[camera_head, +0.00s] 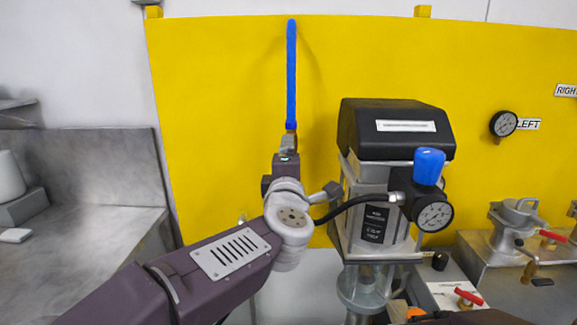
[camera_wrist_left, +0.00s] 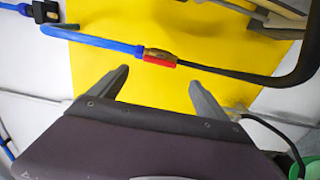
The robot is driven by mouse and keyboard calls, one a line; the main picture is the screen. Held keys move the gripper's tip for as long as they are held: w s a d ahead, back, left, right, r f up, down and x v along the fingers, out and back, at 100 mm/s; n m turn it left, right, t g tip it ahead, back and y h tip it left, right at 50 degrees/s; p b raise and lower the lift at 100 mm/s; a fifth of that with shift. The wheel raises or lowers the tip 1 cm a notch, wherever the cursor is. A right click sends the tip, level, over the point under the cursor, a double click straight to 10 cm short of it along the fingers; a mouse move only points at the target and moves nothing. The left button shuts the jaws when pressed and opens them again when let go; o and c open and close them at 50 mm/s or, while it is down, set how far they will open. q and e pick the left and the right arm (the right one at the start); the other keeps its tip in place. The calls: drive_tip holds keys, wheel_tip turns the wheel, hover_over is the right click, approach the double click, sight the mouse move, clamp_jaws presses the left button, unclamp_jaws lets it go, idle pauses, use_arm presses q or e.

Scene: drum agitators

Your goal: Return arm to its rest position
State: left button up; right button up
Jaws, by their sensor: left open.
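My left arm comes in from the lower left in the head view and reaches up in front of the yellow panel (camera_head: 220,110). My left gripper (camera_head: 288,152) is seen from behind, just below a vertical blue hose (camera_head: 291,75). In the left wrist view the two fingers of my left gripper (camera_wrist_left: 158,76) are apart with nothing between them. The blue hose (camera_wrist_left: 100,42) runs across beyond the fingertips to a brass and red fitting (camera_wrist_left: 160,58). Whether a fingertip touches it cannot be told. My right gripper is not in view.
An agitator motor with a black cover (camera_head: 395,135), a blue-knobbed regulator and gauge (camera_head: 433,216) stands close right of my left wrist. A black hose (camera_head: 355,204) passes beside the wrist. Valves with red handles (camera_head: 553,235) are at right. A grey bench (camera_head: 90,240) is at left.

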use_arm(q)
drive_tip(key=w+a+f+g+y+p, duration=0.1)
drive_tip(key=w+a+y+p, duration=0.2)
drive_tip(key=a, duration=0.9)
drive_tip(key=s+a+f+m+g+h+p, duration=0.1)
drive_tip(key=a+f+m+g, duration=0.15)
drive_tip(key=f, duration=0.45)
drive_tip(key=s+a+f+m+g+p, duration=0.1)
drive_tip(key=a+f+m, duration=0.1)
drive_tip(key=f+m, duration=0.35)
drive_tip(key=s+f+m+g+h, duration=0.1)
drive_tip(key=s+f+m+g, duration=0.1)
drive_tip(key=s+f, duration=0.35)
drive_tip(key=s+f+m+g+h, duration=0.1)
drive_tip(key=s+f+g, duration=0.2)
drive_tip(key=f, duration=0.5)
drive_tip(key=s+f+m+g, duration=0.3)
drive_tip(key=s+f, duration=0.2)
drive_tip(key=s, duration=0.4)
drive_tip(key=s+f+m+g, duration=0.3)
drive_tip(key=s+f+g, duration=0.1)
drive_tip(key=s, duration=0.5)
drive_tip(key=shift+s+a+f+m, duration=0.15)
drive_tip(key=shift+a+f+m, duration=0.15)
drive_tip(key=shift+f+m, duration=0.15)
